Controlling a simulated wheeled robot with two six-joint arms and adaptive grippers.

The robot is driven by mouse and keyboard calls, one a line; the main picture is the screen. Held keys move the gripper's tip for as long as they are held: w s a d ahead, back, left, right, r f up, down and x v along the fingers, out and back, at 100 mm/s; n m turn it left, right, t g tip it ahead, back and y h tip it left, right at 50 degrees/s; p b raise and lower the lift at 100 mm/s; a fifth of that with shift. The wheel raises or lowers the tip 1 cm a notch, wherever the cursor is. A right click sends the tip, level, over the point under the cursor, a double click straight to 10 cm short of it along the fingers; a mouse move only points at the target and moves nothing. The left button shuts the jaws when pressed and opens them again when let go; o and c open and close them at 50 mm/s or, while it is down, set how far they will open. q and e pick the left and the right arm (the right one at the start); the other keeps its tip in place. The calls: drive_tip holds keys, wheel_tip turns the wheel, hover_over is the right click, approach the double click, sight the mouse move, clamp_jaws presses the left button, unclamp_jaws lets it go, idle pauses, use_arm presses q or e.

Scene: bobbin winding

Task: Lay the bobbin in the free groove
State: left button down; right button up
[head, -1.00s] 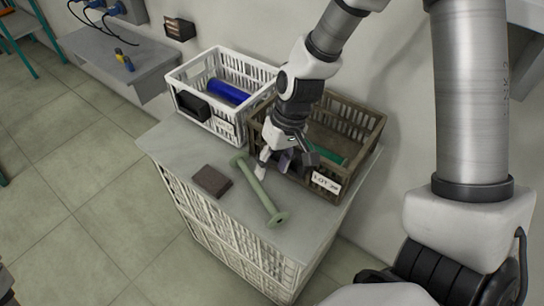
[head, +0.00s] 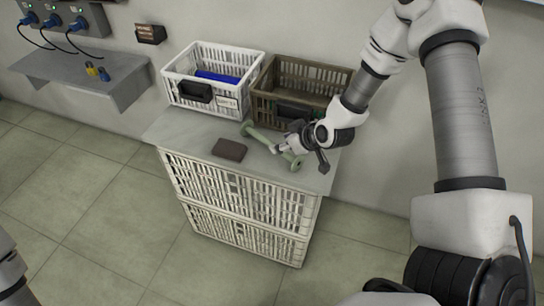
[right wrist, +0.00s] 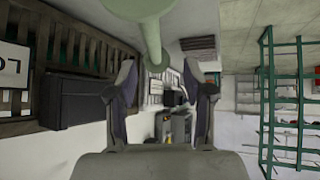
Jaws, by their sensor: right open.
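The pale green bobbin (head: 261,136), a long shaft with a flange at each end, lies on the grey top of the stand (head: 190,134). My right gripper (head: 298,156) is open and low beside the bobbin's near half, partly covering it. In the right wrist view the bobbin (right wrist: 152,38) comes down from the top edge, its shaft lined up with the gap between the open fingers (right wrist: 160,80). I cannot tell whether the fingers touch it. I cannot make out a free groove. My left gripper is not in view.
A white crate (head: 168,90) holding a blue cylinder (head: 215,77) and a brown crate (head: 262,103) stand behind the bobbin. A dark brown block (head: 230,149) lies to its left. A wall shelf (head: 85,78) is farther left. The stand's front left corner is clear.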

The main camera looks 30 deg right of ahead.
sight(272, 143)
drive_tip(key=w+f, duration=0.1)
drive_tip(key=f, duration=0.1)
drive_tip(key=w+d+f, duration=0.1)
drive_tip(key=w, duration=0.1)
drive_tip(key=shift+f, duration=0.35)
drive_tip(key=w+f, duration=0.1)
drive_tip(key=w+a+f, duration=0.1)
drive_tip(key=shift+w+a+f, duration=0.2)
drive_tip(key=shift+w+a, duration=0.1)
drive_tip(key=shift+w, duration=0.05)
drive_tip(key=shift+d+f, duration=0.1)
drive_tip(key=shift+d, duration=0.1)
drive_tip(key=c, duration=0.7)
clamp_jaws()
